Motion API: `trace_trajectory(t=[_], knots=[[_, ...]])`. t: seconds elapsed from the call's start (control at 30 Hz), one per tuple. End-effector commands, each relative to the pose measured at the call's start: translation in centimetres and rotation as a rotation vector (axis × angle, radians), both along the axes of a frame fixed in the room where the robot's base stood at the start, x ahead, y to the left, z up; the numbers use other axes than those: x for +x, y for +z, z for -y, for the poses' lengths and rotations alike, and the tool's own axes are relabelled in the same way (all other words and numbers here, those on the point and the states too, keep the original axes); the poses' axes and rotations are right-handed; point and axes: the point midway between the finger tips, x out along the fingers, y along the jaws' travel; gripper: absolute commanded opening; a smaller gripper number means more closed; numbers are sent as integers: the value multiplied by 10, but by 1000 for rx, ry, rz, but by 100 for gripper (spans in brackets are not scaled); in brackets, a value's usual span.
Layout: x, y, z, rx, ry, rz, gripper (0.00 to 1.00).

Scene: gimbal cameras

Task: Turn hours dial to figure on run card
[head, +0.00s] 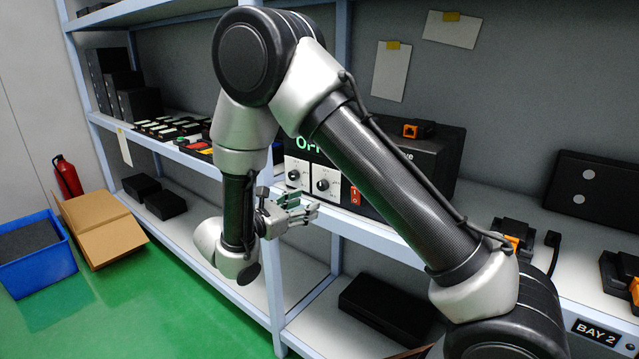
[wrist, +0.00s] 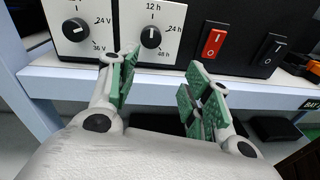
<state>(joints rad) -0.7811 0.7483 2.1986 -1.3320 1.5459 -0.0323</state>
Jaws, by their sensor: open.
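The hours dial (wrist: 150,37) is a black knob on a white plate marked 12 h, 24 h and 48 h. Its white pointer mark looks directed up toward 12 h. It also shows in the head view (head: 322,184). My gripper (wrist: 163,78) is open and empty, its green-padded fingers below and in front of the dial, apart from it. The gripper also shows in the head view (head: 302,212), at the shelf's front edge. Paper cards hang at the back wall (head: 391,71) and on the shelf edge (head: 124,146); no writing is legible, so I cannot tell which is the run card.
A voltage dial (wrist: 76,29) marked 24 V and 36 V sits left of the hours dial. A red rocker switch (wrist: 213,42) and a black one (wrist: 268,54) are to the right. The shelf's front edge (wrist: 160,85) runs below the panel. A shelf upright stands at left.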

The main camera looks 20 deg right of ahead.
Motion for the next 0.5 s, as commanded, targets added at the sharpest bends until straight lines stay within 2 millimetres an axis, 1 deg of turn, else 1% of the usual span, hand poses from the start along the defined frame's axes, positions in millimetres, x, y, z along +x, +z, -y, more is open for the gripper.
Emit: trace_trajectory(t=[0.07, 0.17, 0.5], knots=[[8, 11, -8, -34, 41, 24, 49], [12, 18, -5, -62, 50, 39, 49], [41, 19, 41, -61, 43, 38, 49]])
